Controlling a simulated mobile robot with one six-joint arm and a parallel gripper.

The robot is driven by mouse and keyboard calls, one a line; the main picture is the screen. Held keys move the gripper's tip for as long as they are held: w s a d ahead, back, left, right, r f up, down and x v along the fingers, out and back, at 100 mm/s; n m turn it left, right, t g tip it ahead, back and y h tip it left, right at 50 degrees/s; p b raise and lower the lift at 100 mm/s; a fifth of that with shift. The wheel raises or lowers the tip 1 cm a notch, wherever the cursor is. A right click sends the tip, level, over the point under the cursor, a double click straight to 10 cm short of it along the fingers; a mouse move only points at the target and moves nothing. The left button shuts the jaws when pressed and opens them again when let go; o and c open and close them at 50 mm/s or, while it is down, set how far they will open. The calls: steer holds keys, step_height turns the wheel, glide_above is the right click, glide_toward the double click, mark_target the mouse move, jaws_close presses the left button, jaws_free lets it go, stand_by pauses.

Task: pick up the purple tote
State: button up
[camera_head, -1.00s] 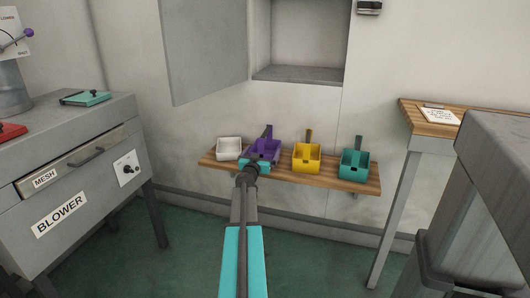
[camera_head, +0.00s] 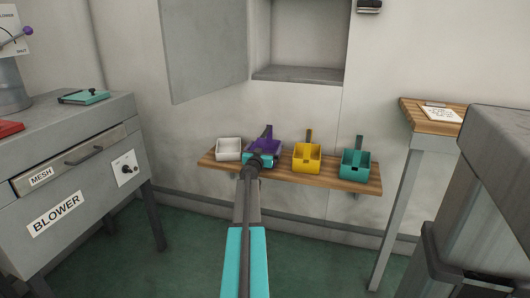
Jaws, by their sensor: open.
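The purple tote (camera_head: 268,145) is on a low wooden shelf against the wall, between a white bin and a yellow tote. Its upright handle tab (camera_head: 269,131) shows at the back. My arm reaches forward from the bottom of the view, and my gripper (camera_head: 262,157) is right in front of the purple tote, covering its front part. The gripper is open. Whether its fingers touch the tote cannot be told, since the wrist hides the contact area.
On the wooden shelf (camera_head: 330,180) stand a white bin (camera_head: 229,149), a yellow tote (camera_head: 307,158) and a teal tote (camera_head: 355,164). An open cabinet (camera_head: 300,40) is above. A grey blower cabinet (camera_head: 80,190) is left, a wooden-topped table (camera_head: 430,117) right.

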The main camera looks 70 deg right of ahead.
steer(key=c, duration=0.9)
steer(key=shift+r, duration=0.2)
step_height(320, 180, up, 18)
steer(key=p, duration=1.2)
steer(key=shift+f, duration=0.15)
